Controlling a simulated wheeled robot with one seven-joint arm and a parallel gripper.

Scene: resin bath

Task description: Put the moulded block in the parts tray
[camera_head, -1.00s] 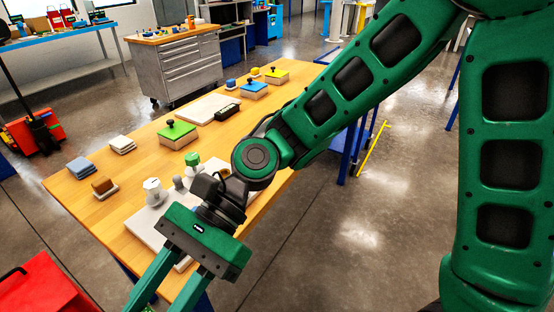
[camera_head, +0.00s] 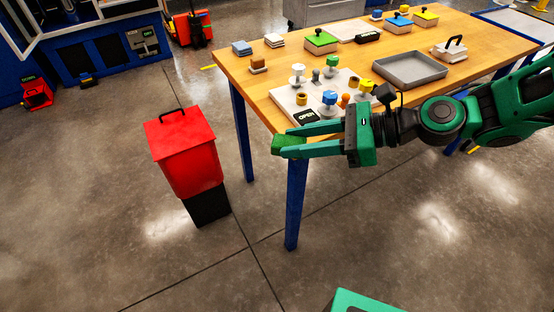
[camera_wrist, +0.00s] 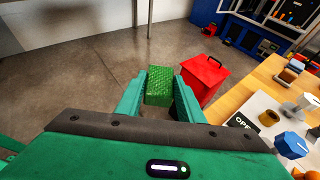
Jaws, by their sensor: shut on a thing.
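My gripper (camera_head: 292,143) is shut on a green, rough-surfaced block (camera_head: 285,143), taken here as the moulded block. It holds the block at its fingertips, out by the table's near left corner. In the wrist view the block (camera_wrist: 159,85) sits between the two green fingers, with the floor behind it. The parts tray appears to be the empty grey open tray (camera_head: 412,82) on the right part of the wooden table, well apart from the block. The tray is not visible in the wrist view.
A white board (camera_head: 285,97) with several coloured knobs and an OPEN sign (camera_head: 306,116) lies near the gripper. Several lidded boxes stand farther back on the wooden table (camera_head: 250,85).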

